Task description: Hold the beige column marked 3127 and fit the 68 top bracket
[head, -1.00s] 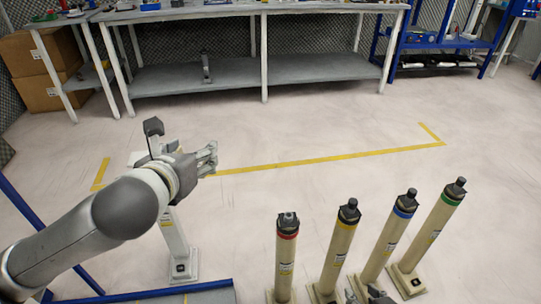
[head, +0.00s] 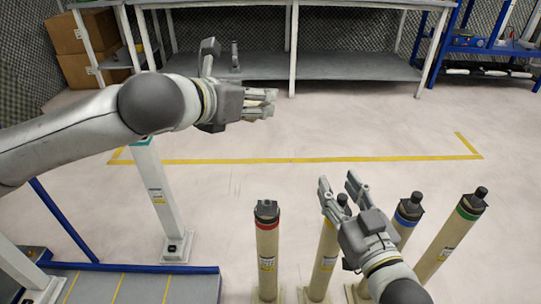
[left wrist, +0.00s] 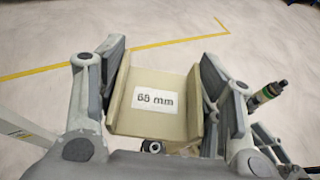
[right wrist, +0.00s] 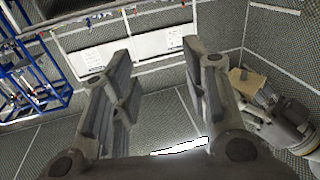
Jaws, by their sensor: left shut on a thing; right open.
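My left gripper (head: 265,103) is shut on the beige 68 mm bracket (left wrist: 152,85), a channel-shaped piece with a white label between the fingers in the left wrist view. A beige piece (right wrist: 246,81) also shows at the left gripper in the right wrist view. Several beige columns stand in a row in the head view: red-banded (head: 267,250), yellow-banded (head: 325,262), blue-banded (head: 407,215) and green-banded (head: 450,235). Their label numbers are too small to read. My right gripper (head: 340,185) is open and empty, in front of the yellow- and blue-banded columns, partly hiding them.
A pale post (head: 158,195) stands on a base at the left. A blue-edged platform (head: 140,285) lies at the lower left. A workbench (head: 330,70) and a blue rack (head: 480,50) stand at the back. The floor (head: 300,130) between is clear, with yellow tape.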

